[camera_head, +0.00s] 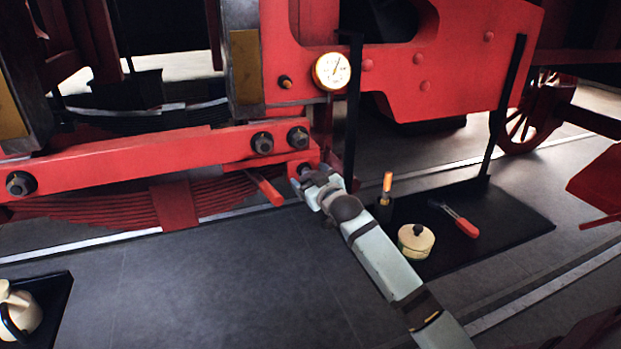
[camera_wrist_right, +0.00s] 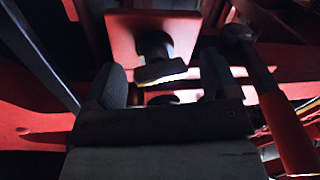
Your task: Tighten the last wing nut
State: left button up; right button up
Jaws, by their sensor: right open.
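My right gripper (camera_head: 303,174) is at the right end of the red beam (camera_head: 130,158), just below a dark hex nut (camera_head: 297,137). In the right wrist view its two fingers (camera_wrist_right: 165,78) are apart. A dark fastener (camera_wrist_right: 155,58) under a red plate (camera_wrist_right: 135,28) shows between and beyond them; I cannot tell whether it is the wing nut, or whether the fingers touch it. My left gripper is not in view.
A red handle (camera_head: 265,188) juts out left of the gripper, and a red handle (camera_wrist_right: 285,130) is close on the right in the wrist view. A black tray (camera_head: 520,222) holds a tin (camera_head: 416,241), a red-handled tool (camera_head: 465,227) and an orange-topped item (camera_head: 387,182). A gauge (camera_head: 332,71) is above.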

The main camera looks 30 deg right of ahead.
jog(key=shift+c, duration=0.3)
jog(key=c, duration=0.9)
jog(key=shift+r+m+p, duration=0.15)
jog(key=shift+m+p, duration=0.85)
jog(key=shift+m, duration=0.1)
jog(key=shift+o, duration=0.2)
jog(key=shift+m, duration=0.6)
jog(key=o, duration=0.9)
